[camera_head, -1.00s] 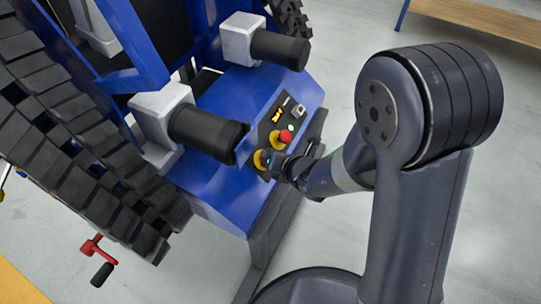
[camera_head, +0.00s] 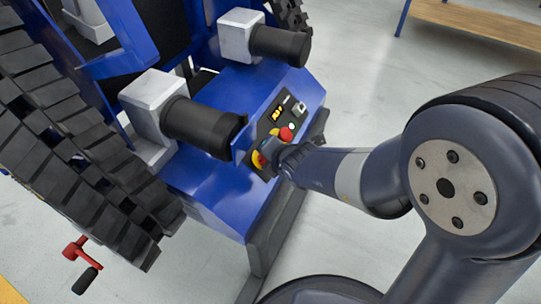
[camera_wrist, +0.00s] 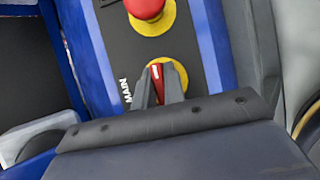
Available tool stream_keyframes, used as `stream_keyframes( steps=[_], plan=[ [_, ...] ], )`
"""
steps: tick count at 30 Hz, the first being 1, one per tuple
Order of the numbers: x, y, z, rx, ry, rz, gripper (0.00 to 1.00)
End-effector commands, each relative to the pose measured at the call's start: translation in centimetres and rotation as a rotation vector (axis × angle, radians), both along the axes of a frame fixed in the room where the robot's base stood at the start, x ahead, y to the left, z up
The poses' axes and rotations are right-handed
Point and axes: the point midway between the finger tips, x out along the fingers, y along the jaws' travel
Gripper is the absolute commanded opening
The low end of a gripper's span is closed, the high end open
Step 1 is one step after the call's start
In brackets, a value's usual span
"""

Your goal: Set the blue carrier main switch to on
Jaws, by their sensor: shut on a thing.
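The blue carrier (camera_head: 205,190) stands on its tracks, with a dark control panel on its end. The main switch (camera_wrist: 157,71) is a red handle on a yellow disc, beside the printed word MAIN in the wrist view. In the head view its yellow disc (camera_head: 258,160) shows partly behind my gripper. My gripper (camera_wrist: 160,88) is shut on the red handle, with one finger on each side of it. The fingers hide part of the handle, and I cannot read any on or off mark.
A red emergency button (camera_head: 286,134) on a yellow ring sits right beside the switch, and it also shows in the wrist view (camera_wrist: 146,8). Black motor cylinders (camera_head: 200,125) jut out close to the panel. Open floor lies to the right.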

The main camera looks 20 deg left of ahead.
Motion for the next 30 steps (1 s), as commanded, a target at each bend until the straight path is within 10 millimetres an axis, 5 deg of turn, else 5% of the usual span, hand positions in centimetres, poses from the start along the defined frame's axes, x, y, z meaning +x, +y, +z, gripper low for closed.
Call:
stream_keyframes(
  steps=[8, 9, 17, 30],
  plan=[
    [0.0, 0.0, 0.0, 0.0, 0.001, -0.001, 0.0],
    [0.0, 0.0, 0.0, -0.001, 0.0, 0.0, 0.12],
    [0.0, 0.0, 0.0, 0.0, 0.0, 0.0, 0.33],
    [-0.9, -1.0, 1.7, 0.0, -0.002, 0.0, 0.33]
  ],
)
